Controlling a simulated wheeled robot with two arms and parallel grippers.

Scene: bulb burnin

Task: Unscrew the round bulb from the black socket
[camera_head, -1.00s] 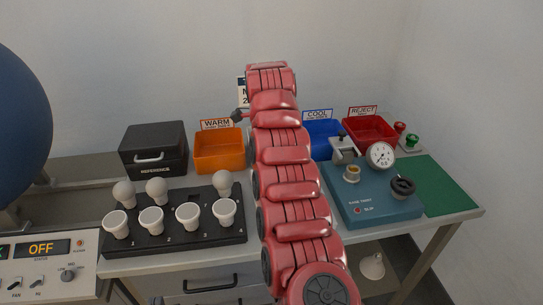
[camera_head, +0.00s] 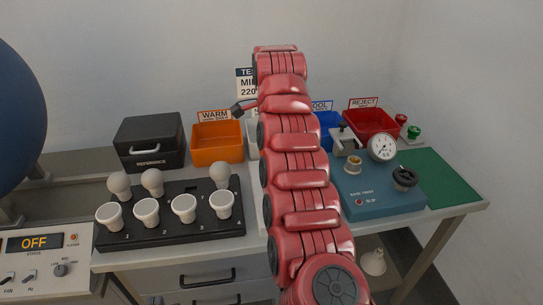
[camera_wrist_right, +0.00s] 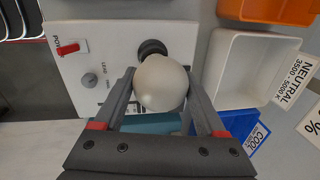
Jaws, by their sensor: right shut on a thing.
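In the right wrist view, the white round bulb (camera_wrist_right: 161,83) sits between the two fingers of my right gripper (camera_wrist_right: 160,90), which is shut on it. The black socket (camera_wrist_right: 152,48) shows just beyond the bulb, on a white panel (camera_wrist_right: 110,60). The bulb covers its own base, so I cannot tell whether it is still threaded in. In the head view my red arm hides the bulb and socket.
A black rack (camera_head: 170,233) with several white bulbs stands left. Orange (camera_head: 217,152), blue (camera_head: 327,143) and red (camera_head: 370,122) bins line the back. A white neutral bin (camera_wrist_right: 245,70) lies close beside the bulb. A blue tester (camera_head: 375,190) and green mat (camera_head: 440,178) are right.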

